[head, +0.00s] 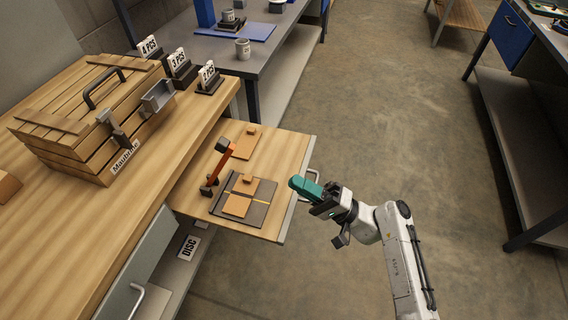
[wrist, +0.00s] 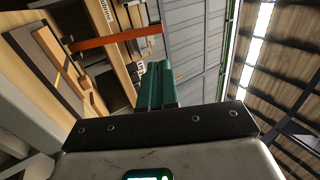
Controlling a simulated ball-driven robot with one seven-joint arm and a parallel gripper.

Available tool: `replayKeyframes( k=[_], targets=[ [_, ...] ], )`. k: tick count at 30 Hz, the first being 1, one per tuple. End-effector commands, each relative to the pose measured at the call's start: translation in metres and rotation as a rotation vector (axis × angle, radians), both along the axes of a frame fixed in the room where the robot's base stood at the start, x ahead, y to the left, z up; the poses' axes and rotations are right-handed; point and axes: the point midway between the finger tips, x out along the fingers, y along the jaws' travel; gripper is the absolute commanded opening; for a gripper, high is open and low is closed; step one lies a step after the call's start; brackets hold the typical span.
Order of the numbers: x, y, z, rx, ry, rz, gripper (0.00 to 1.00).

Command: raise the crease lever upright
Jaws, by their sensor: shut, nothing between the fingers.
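The crease lever (head: 221,165) is an orange-red bar with a dark knob on top. It rises steeply from a dark hinge at the left edge of the grey creasing plate (head: 258,212), its top leaning right in the head view. I cannot tell if it is fully upright. It also shows as an orange bar (wrist: 108,38) in the wrist view. My gripper (head: 293,183) has teal fingers (wrist: 157,85) pressed together, with nothing between them. It is to the right of the plate, apart from the lever, near the pull-out board's right edge.
A wooden crate (head: 75,135) stands on the bench at left. Open floor (head: 400,110) lies behind and right of my gripper.

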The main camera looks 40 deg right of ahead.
Motion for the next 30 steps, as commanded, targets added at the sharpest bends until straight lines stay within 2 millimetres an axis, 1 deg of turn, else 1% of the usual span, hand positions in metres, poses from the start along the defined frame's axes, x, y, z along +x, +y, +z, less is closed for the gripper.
replayKeyframes(
  k=[1,5,12,18,24,30],
  targets=[
    [0.004,0.004,0.005,-0.001,-0.001,0.004,0.00],
    [0.020,0.015,0.017,-0.003,-0.001,0.004,0.00],
    [0.054,0.041,0.040,-0.004,0.000,0.006,0.00],
    [0.078,0.058,0.056,-0.004,0.001,0.007,0.00],
    [0.091,0.068,0.063,-0.003,0.002,0.004,0.00],
    [0.095,0.070,0.064,-0.004,0.002,0.003,0.00]
  ],
)
